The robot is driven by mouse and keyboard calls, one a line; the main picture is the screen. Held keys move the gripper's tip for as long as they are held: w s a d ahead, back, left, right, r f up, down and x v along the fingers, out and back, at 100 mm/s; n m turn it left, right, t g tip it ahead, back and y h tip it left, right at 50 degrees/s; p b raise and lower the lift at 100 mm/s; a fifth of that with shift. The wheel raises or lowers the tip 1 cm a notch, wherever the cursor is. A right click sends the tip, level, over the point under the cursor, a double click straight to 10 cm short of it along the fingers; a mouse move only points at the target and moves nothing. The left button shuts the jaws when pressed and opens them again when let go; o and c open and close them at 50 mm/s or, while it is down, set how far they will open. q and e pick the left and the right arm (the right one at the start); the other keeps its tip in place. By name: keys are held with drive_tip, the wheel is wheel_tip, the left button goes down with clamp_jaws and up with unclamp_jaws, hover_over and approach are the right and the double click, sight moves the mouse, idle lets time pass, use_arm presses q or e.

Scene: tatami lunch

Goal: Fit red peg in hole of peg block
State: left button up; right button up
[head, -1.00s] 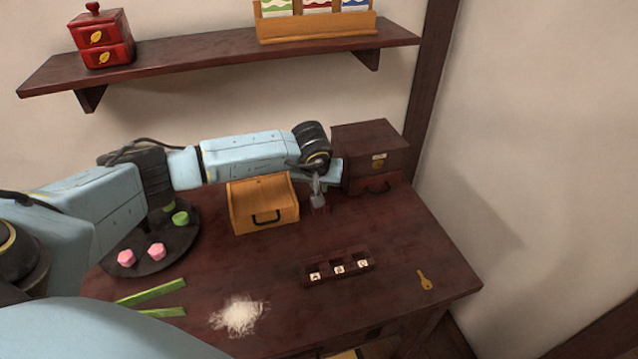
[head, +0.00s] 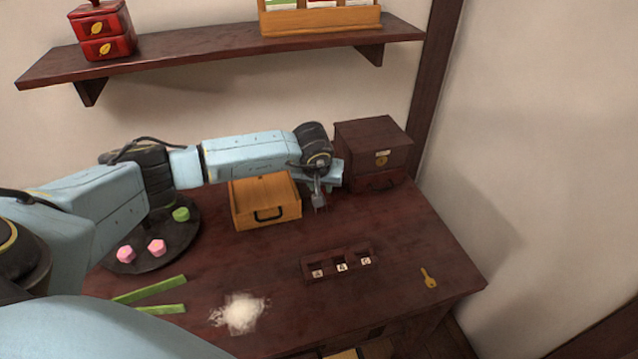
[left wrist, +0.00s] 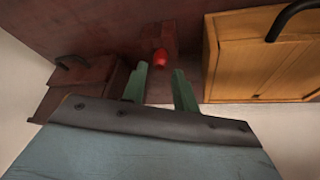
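A small red peg (left wrist: 160,58) shows in the left wrist view, just ahead of the gap between my left gripper's fingertips. It seems to touch a dark reddish-brown piece (left wrist: 163,35) that may be the peg block; no hole can be made out. My left gripper (left wrist: 160,69) is open, its two green fingers apart with nothing between them. In the head view my left gripper (head: 319,197) points down over the table, between the orange wooden box and the dark cabinet. The peg is not clear there. My right gripper is not in view.
The orange box (head: 265,203) stands close left of the gripper, the dark cabinet (head: 372,148) close right. A slotted rack (head: 338,265) with lettered tiles and a key (head: 429,278) lie nearer. A round black tray (head: 150,255) is at left. Table around the key is clear.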

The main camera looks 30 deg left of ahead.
use_arm(q)
drive_tip(key=shift+o, duration=0.7)
drive_tip(key=shift+f, duration=0.25)
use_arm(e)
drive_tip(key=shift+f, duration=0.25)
